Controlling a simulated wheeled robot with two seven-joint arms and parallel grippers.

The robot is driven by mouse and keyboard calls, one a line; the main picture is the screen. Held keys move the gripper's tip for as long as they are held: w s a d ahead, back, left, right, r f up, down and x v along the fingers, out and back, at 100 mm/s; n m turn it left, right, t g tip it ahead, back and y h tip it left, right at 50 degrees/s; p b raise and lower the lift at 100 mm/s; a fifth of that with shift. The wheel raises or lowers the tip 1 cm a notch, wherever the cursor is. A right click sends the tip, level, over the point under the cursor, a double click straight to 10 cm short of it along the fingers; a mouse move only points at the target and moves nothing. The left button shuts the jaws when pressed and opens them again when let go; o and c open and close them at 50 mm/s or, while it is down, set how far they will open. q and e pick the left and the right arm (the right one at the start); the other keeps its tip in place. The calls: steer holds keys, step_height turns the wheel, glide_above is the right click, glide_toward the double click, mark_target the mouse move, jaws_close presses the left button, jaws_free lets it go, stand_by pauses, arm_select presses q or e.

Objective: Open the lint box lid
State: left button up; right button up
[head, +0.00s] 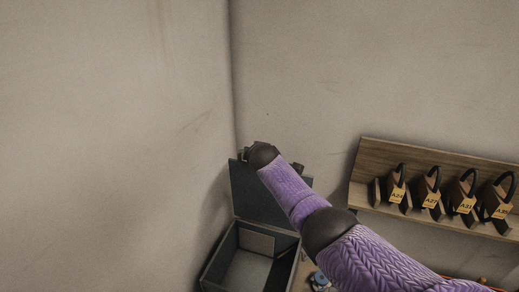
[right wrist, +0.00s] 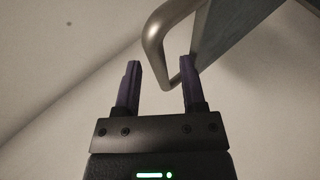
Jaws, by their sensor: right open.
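The lint box (head: 219,256) is a dark open-topped box low in the corner of the head view. Its grey lid (head: 250,195) stands raised at the back, roughly upright, and the box's inside shows. My right arm reaches across the lid and hides part of it. My right gripper (right wrist: 160,66) is open by the lid's upper edge. In the right wrist view the bent metal handle (right wrist: 153,40) passes close to the spread fingers, and its lower end shows between them. I cannot tell whether they touch. The lid's panel (right wrist: 228,28) is at upper right. My left gripper is out of view.
Two bare walls meet in the corner behind the box. A wooden wall rack (head: 400,152) with several dark, yellow-tagged items hangs at right. A small blue round thing (head: 319,279) lies beside the box, partly hidden by my arm.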

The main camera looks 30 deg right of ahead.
arm_select(q)
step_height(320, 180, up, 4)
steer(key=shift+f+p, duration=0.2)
steer(key=shift+p, duration=1.05)
arm_select(e)
steer(key=v, duration=0.8)
steer(key=shift+s+r, duration=0.15)
steer(key=shift+s, duration=0.05)
